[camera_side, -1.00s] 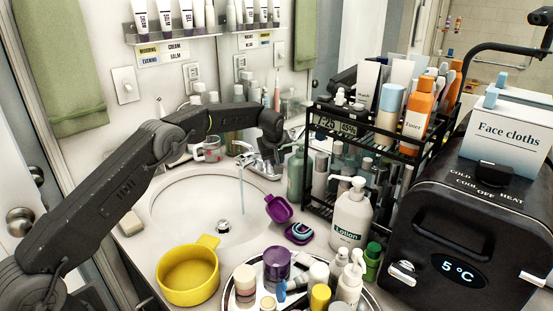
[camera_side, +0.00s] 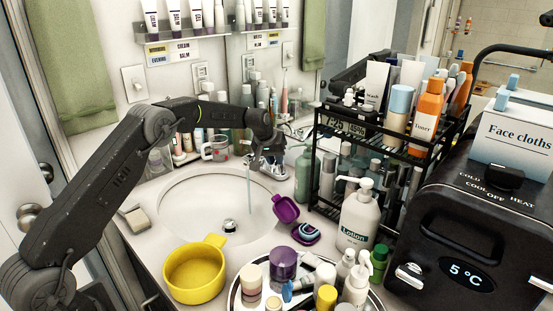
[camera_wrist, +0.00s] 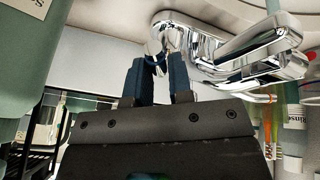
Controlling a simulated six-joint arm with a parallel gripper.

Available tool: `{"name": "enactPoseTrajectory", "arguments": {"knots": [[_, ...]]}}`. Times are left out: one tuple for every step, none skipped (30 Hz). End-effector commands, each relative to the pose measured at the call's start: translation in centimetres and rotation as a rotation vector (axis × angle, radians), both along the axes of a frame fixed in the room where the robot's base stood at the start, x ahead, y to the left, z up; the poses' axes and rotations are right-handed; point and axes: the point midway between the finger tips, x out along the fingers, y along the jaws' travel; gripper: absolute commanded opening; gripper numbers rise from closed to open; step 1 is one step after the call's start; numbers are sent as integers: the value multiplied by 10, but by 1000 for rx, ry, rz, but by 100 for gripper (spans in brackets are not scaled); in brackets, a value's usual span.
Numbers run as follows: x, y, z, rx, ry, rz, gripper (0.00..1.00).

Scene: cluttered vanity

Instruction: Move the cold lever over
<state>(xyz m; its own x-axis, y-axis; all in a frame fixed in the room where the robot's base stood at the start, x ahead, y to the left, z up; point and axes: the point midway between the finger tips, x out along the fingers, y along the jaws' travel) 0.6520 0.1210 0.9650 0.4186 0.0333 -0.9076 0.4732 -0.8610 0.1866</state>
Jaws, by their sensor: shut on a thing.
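The chrome faucet (camera_side: 254,163) stands at the back rim of the white sink (camera_side: 165,192), with a thin stream of water falling from it. It fills the top right of the wrist view (camera_wrist: 245,48). My gripper (camera_side: 274,151) is down at the faucet and hides much of its right part in the side view. In the wrist view, its two dark blue fingers (camera_wrist: 158,66) are shut on the small chrome cold lever (camera_wrist: 163,38). The lever's exact angle is hard to tell.
A black rack (camera_side: 395,165) of bottles and a green pump bottle (camera_side: 305,175) stand close right of the faucet. A yellow pot (camera_side: 195,272), purple case (camera_side: 286,209) and lotion bottle (camera_side: 358,215) are in front.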

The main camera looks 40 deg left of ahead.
Motion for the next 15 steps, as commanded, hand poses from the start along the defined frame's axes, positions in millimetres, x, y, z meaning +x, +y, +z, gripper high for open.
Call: {"name": "enactPoseTrajectory", "arguments": {"knots": [[0,0,0,-2,2,-4,0],[0,0,0,-2,1,-6,0],[0,0,0,-1,1,-7,0],[0,0,0,-1,1,-8,0],[0,0,0,-1,1,-8,0],[0,0,0,-1,1,-8,0],[0,0,0,-1,1,-8,0],[0,0,0,-1,1,-8,0],[0,0,0,-1,1,-7,0],[0,0,0,-1,1,-7,0],[0,0,0,-1,1,-7,0],[0,0,0,-1,1,-7,0],[0,0,0,-1,1,-7,23],[0,0,0,-1,1,-7,26],[0,0,0,-1,0,-7,29]]}}
